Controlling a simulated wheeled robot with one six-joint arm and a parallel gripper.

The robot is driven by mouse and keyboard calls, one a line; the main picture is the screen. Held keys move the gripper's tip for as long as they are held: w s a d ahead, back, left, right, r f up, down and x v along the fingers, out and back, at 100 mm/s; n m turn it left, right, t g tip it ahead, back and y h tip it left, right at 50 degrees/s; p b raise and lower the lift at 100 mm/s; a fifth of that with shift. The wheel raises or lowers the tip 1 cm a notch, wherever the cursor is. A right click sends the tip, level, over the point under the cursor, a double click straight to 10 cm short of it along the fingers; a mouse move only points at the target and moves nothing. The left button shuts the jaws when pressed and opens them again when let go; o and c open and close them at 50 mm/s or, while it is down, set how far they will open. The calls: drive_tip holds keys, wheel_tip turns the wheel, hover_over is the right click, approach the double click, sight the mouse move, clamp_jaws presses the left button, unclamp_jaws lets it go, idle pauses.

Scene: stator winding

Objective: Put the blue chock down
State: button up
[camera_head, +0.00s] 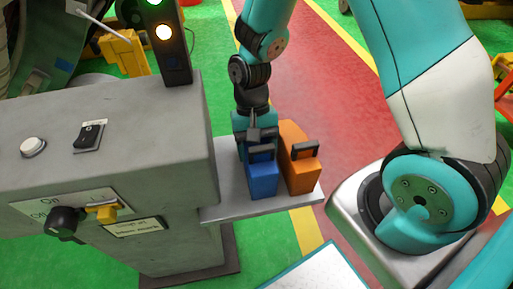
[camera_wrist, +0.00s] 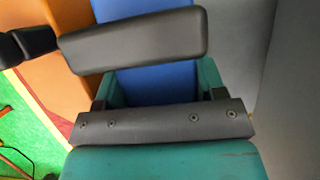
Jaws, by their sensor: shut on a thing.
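The blue chock (camera_head: 263,180) is on or just above the grey shelf (camera_head: 240,209) on the side of the grey cabinet; I cannot tell whether it touches the shelf. My gripper (camera_head: 261,150) is at its rear end, shut on it by its dark handle. In the wrist view the blue chock (camera_wrist: 150,80) shows between the teal fingers of my gripper (camera_wrist: 155,90), behind a dark grey handle bar (camera_wrist: 135,40). The orange chock (camera_head: 299,172) stands close beside it on the right, with its own dark handle. The blue chock's underside is hidden.
The grey control cabinet (camera_head: 110,150) stands directly left of the shelf, with a switch, a button and a knob. A signal light post (camera_head: 165,45) rises at its back corner. The shelf's right edge lies just past the orange chock.

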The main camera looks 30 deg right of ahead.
drive_tip(key=shift+f, duration=0.1)
drive_tip(key=o, duration=1)
